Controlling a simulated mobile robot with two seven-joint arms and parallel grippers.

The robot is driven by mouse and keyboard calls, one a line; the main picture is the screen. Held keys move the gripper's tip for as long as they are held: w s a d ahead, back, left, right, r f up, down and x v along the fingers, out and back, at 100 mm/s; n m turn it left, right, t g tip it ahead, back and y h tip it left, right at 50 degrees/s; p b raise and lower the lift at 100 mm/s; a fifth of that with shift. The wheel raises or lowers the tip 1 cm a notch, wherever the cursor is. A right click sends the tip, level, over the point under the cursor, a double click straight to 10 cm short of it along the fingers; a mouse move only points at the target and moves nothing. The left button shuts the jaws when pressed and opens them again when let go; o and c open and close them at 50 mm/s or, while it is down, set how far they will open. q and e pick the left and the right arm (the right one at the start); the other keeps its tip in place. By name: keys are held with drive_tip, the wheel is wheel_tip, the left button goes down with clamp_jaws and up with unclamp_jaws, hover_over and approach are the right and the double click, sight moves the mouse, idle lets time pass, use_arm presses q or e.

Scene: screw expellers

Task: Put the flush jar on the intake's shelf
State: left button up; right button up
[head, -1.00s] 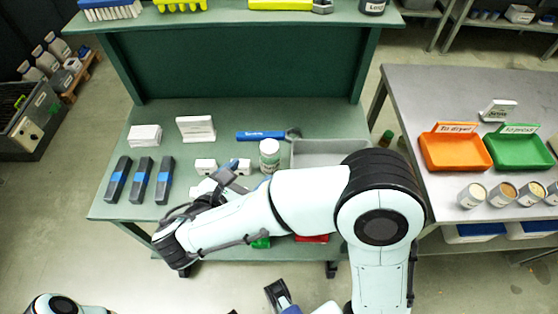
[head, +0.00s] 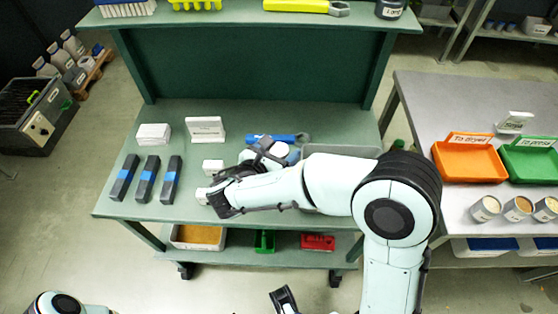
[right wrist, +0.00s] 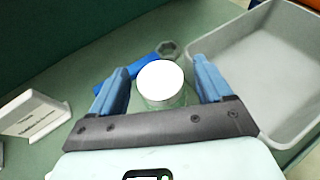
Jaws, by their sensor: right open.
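The flush jar, a pale jar with a white lid (right wrist: 160,82), stands on the green bench's worktop; its label is not readable. In the right wrist view it sits between the two blue fingers of my right gripper (right wrist: 162,88), with a gap on each side. In the head view my right gripper (head: 268,150) is at the jar (head: 281,150) and partly hides it. My right gripper is open. A dark part at the bottom edge (head: 284,300) seems to be my left gripper; its jaws are not clear. I cannot tell which shelf is the intake's.
A grey tray (right wrist: 270,65) lies right of the jar. A blue wrench (head: 262,138) lies behind it. White blocks, sign cards and three dark blue-banded bars (head: 147,180) are to the left. The bench's upper shelf (head: 230,18) holds brushes and a dark jar (head: 390,8).

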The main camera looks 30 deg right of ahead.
drive_tip(key=shift+w+d+f, duration=0.15)
drive_tip(key=shift+w+d, duration=0.05)
drive_tip(key=shift+d, duration=0.1)
drive_tip(key=c, duration=1.2)
drive_tip(key=shift+c, duration=0.6)
drive_tip(key=shift+r, duration=0.2)
